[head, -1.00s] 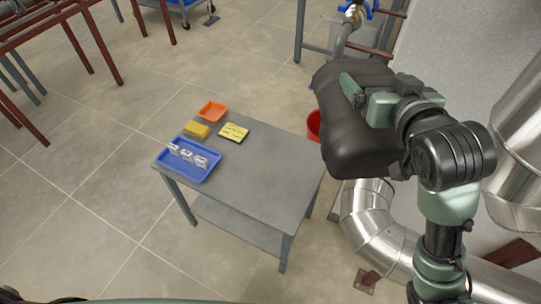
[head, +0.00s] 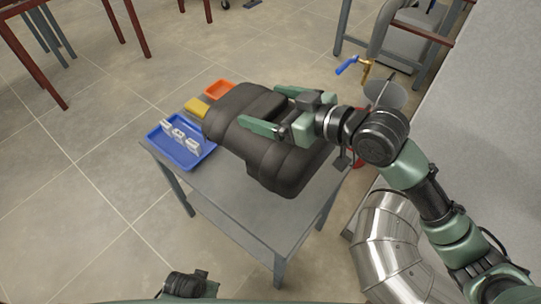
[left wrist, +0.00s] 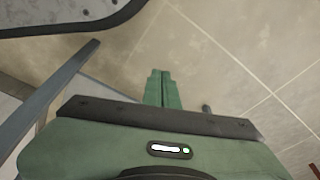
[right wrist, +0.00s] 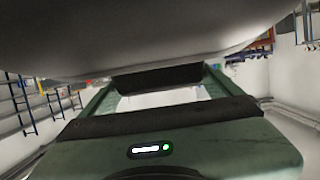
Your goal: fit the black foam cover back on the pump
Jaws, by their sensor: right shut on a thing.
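The black foam cover (head: 285,165) is a bulky, stepped dark block in the middle of the head view. My right gripper (head: 261,107) is shut on a ridge of it, one green finger on each side, and holds it over the grey table. The cover also fills the top of the right wrist view (right wrist: 150,40), with part of it between the fingers (right wrist: 157,80). My left gripper (left wrist: 163,88) shows in the left wrist view, fingers together and nothing between them, above the tiled floor. I cannot make out the pump in any view.
The grey table (head: 225,210) carries a blue tray (head: 205,158) with white parts, a yellow block (head: 196,106) and an orange tray (head: 220,88). A silver pipe (head: 390,235) stands right of it. A blue-handled valve (head: 348,66) is behind.

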